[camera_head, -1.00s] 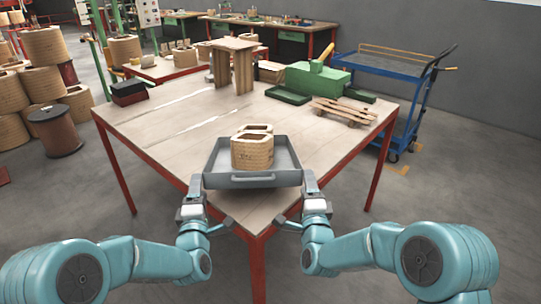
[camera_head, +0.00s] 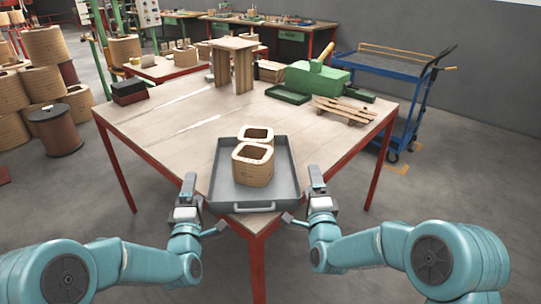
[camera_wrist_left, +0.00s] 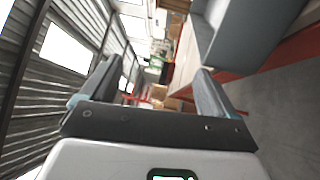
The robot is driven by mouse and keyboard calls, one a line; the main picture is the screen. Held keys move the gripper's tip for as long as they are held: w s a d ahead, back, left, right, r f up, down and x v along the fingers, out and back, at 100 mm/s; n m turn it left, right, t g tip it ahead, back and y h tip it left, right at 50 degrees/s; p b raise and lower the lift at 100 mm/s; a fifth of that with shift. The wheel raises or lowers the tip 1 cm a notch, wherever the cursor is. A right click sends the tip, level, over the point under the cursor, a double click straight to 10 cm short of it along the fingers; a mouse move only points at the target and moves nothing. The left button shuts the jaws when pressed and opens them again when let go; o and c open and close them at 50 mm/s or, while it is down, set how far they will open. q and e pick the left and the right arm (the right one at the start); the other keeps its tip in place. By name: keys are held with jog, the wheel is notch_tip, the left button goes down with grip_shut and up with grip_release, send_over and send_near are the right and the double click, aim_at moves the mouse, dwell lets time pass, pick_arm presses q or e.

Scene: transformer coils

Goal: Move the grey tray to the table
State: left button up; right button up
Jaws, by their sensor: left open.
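The grey tray (camera_head: 284,170) lies at the near corner of the wooden table (camera_head: 180,130), its handle facing me. Two tan coils (camera_head: 254,165) stand in it, one behind the other. My left gripper (camera_head: 189,187) is open and empty, just left of the tray's near left corner. In the left wrist view its two fingers (camera_wrist_left: 152,88) are spread with nothing between them, and the grey tray wall (camera_wrist_left: 245,35) is at upper right. My right gripper (camera_head: 318,186) is just right of the tray, apart from it, and looks open and empty.
On the table stand a wooden stand (camera_head: 234,65), a green machine (camera_head: 318,78), a small wooden pallet (camera_head: 344,110) and a dark red box (camera_head: 129,92). A blue cart (camera_head: 400,68) is at the right. The table's middle and left are clear.

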pick_arm(q)
jog(key=s+f, duration=0.1)
jog(key=s, duration=1)
jog(key=shift+f, duration=0.3)
pick_arm(e)
jog(key=s+f, duration=0.1)
jog(key=s, duration=1.1)
jog(key=shift+f, duration=0.35)
